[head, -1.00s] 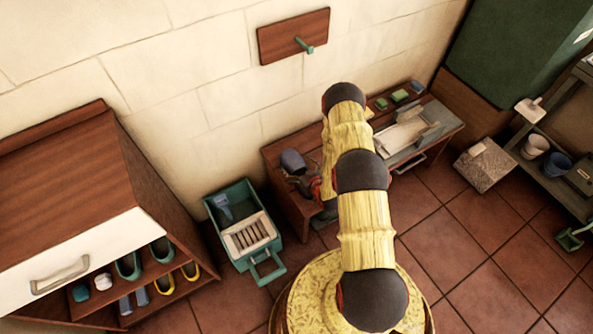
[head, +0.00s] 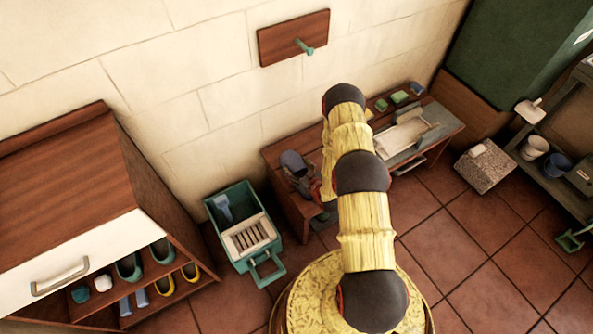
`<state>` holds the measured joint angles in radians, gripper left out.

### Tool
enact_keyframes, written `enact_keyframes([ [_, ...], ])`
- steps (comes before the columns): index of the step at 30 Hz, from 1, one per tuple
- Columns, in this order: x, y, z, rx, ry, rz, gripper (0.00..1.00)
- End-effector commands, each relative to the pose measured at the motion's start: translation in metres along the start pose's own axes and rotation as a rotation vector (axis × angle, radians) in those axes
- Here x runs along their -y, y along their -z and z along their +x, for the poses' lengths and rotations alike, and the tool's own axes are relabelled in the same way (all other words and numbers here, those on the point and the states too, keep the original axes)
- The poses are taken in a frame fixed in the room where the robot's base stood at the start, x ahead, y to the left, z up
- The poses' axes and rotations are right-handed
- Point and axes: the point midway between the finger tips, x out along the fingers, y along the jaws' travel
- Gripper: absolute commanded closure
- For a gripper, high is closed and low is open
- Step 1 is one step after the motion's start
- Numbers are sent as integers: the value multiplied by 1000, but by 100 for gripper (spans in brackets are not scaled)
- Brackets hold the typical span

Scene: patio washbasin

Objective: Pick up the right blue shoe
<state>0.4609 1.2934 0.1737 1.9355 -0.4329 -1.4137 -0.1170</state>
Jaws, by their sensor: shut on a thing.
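My gripper (head: 304,184) is over the left end of the wooden bench, small and partly hidden by my arm. It is shut on a dark blue-grey rounded thing (head: 291,160); I cannot tell for sure what this thing is. Two light blue things (head: 125,306) (head: 142,297), which look like a pair of shoes, stand side by side on the lower shelf of the cabinet at the left, well away from my gripper. Their lower parts are hard to make out.
The wooden cabinet (head: 60,180) also holds green boots (head: 129,267) and yellow shoes (head: 165,285). A green crate (head: 210,208) stands on the floor between cabinet and bench (head: 330,145). A stone block (head: 485,166) is at the right. The tiled floor at right is mostly clear.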

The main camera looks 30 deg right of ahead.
Motion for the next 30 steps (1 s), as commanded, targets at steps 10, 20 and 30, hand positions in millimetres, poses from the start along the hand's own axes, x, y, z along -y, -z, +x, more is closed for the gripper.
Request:
enact_keyframes([
  [10, 0, 1, 0, -1, -1, -1, 66],
  [20, -1, 31, -11, -3, -1, -2, 66],
  [30, -44, 76, -84, 0, -7, 3, 66],
])
